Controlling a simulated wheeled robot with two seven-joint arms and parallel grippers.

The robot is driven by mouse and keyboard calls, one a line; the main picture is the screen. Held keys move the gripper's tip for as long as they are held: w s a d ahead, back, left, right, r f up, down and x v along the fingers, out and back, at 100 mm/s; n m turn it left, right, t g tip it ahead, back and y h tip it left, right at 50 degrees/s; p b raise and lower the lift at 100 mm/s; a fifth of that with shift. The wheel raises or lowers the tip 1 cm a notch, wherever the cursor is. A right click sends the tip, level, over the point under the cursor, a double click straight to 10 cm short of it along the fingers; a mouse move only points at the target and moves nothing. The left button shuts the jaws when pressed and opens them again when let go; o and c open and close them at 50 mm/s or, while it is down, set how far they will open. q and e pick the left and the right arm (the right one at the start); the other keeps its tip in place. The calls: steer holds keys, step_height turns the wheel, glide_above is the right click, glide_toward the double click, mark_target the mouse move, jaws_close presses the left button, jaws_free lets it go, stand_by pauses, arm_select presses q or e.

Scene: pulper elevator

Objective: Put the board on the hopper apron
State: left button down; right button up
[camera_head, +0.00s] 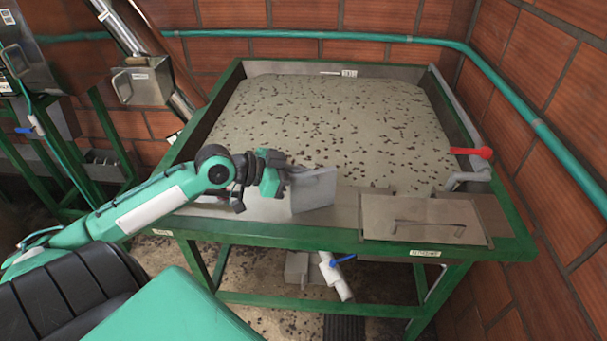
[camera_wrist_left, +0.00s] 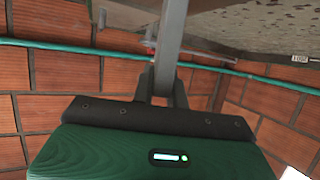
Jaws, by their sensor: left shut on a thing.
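The board (camera_head: 313,190) is a small grey panel, standing tilted above the front edge of the hopper (camera_head: 232,86). My left gripper (camera_head: 284,173) reaches in from the left and is shut on the board's left side. In the left wrist view, the board (camera_wrist_left: 171,40) shows as a narrow grey edge between the fingers (camera_wrist_left: 163,88). The hopper apron (camera_head: 262,208) is the flat grey strip along the front, beneath the board. I cannot tell whether the board's lower edge touches it. My right gripper is not in view.
A metal plate with a handle (camera_head: 425,218) covers the apron's right part. A red-handled valve (camera_head: 470,152) stands at the hopper's right side. Speckled wet material (camera_head: 330,125) fills the hopper. A brick wall with a green pipe (camera_head: 375,38) runs behind.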

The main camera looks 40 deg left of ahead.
arm_select(q)
steer(key=c, duration=1.5)
jaws_free()
steer(key=shift+f, duration=0.1)
steer(key=shift+o, duration=0.5)
steer(key=shift+s, duration=0.1)
steer(key=shift+s+a, duration=0.15)
steer(key=shift+a, duration=0.05)
steer(key=b+v, duration=0.3)
steer(key=v, duration=0.8)
steer(key=shift+r, duration=0.4)
